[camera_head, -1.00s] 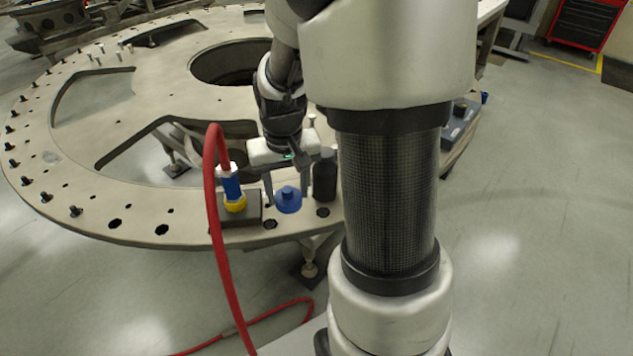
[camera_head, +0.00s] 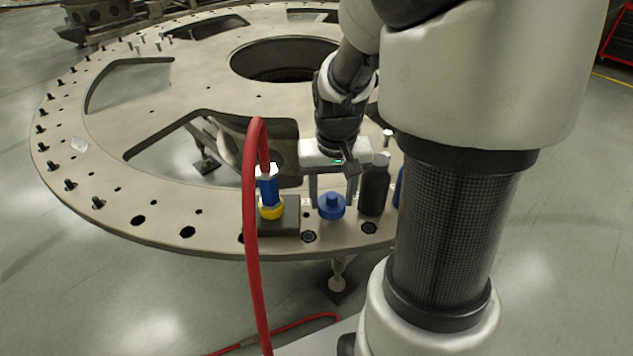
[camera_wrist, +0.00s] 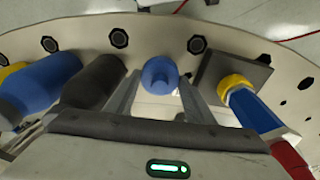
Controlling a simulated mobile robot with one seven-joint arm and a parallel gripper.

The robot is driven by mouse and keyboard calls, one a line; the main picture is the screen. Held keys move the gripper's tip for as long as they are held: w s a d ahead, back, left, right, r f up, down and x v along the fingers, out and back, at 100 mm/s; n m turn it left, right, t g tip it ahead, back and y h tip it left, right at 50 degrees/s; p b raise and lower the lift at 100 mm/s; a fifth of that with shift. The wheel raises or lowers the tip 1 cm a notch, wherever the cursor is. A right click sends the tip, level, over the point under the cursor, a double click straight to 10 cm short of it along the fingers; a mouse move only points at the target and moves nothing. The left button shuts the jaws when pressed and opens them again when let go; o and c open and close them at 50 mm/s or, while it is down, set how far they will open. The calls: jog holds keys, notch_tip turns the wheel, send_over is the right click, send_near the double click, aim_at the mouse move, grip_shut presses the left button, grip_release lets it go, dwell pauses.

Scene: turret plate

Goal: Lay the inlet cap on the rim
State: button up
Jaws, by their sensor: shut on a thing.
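The inlet cap is a small blue round piece with a raised knob (camera_head: 332,206). It is held between the two fingers of my gripper (camera_head: 331,196), at the near rim of the large turret plate (camera_head: 110,226). In the wrist view the cap (camera_wrist: 160,74) sits between the fingertips of my gripper (camera_wrist: 160,84), its knob facing the camera. The fingers are shut on it. I cannot tell whether its underside touches the rim or hangs just above it.
Left of the cap, a grey block (camera_head: 287,222) carries a yellow-collared blue fitting (camera_head: 269,192) with a red hose (camera_head: 252,235). Close on the right stands a dark bottle (camera_head: 374,190), with a blue bottle (camera_wrist: 42,85) beyond it. Holes dot the rim.

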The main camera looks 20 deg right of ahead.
aim_at(332, 207)
jog(key=shift+f, duration=0.85)
jog(key=shift+f, duration=0.15)
jog(key=o, duration=1)
jog(key=r+p, duration=0.1)
jog(key=r, duration=0.3)
jog(key=s+r, duration=0.1)
jog(key=r, duration=0.3)
jog(key=r+p, duration=0.1)
jog(key=r, duration=0.3)
jog(key=shift+s+a+r+p, duration=0.1)
jog(key=shift+s+a+p, duration=0.05)
jog(key=shift+a+p, duration=0.15)
